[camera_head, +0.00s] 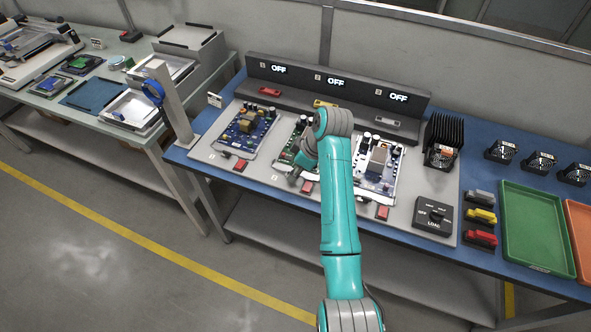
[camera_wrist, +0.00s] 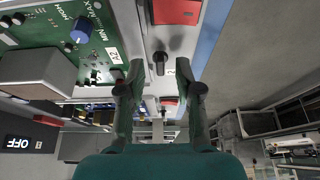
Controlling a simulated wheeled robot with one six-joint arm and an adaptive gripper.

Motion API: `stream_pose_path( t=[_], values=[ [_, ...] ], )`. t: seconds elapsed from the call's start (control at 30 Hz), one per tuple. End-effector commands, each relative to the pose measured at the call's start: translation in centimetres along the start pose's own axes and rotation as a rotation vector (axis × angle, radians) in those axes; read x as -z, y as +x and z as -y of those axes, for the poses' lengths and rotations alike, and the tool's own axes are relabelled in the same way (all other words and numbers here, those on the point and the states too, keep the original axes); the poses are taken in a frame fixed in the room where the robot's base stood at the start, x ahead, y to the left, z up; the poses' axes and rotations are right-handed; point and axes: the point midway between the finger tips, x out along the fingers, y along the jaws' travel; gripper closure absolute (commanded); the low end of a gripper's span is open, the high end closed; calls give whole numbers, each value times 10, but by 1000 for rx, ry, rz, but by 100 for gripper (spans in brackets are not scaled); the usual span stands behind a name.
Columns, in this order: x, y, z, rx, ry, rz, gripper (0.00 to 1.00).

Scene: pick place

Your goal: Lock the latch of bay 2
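The bay 2 board (camera_wrist: 50,50) is green, with a blue knob and a grey metal block, at the upper left of the wrist view. In the head view my arm partly hides this middle board (camera_head: 287,152). A small black latch (camera_wrist: 160,62) stands beside the board's edge on the light panel (camera_wrist: 160,38). My gripper (camera_wrist: 167,80) is open, its two dark green fingers apart on either side of the latch in the picture. I cannot tell whether they touch it. In the head view my gripper (camera_head: 296,173) is small and partly hidden by my wrist.
Bay 2's red block (camera_wrist: 177,10) sits near the latch; another red block (camera_wrist: 170,106) lies beyond. Boards of bay 1 (camera_head: 246,130) and bay 3 (camera_head: 378,168) flank it. A console with OFF displays (camera_head: 336,82) stands behind. A load box (camera_head: 433,214) and green tray (camera_head: 535,225) are right.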

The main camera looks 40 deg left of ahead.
Motion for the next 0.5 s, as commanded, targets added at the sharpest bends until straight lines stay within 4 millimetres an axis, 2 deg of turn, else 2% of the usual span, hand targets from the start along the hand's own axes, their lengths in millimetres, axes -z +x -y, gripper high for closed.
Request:
stream_pose_path(
  t=[0.33,0.37,0.4,0.5],
  values=[
    [0,5,0,-1,0,0,66],
    [0,5,0,-1,0,0,68],
    [0,5,0,-1,0,0,78],
    [0,5,0,-1,0,0,100]
  ],
)
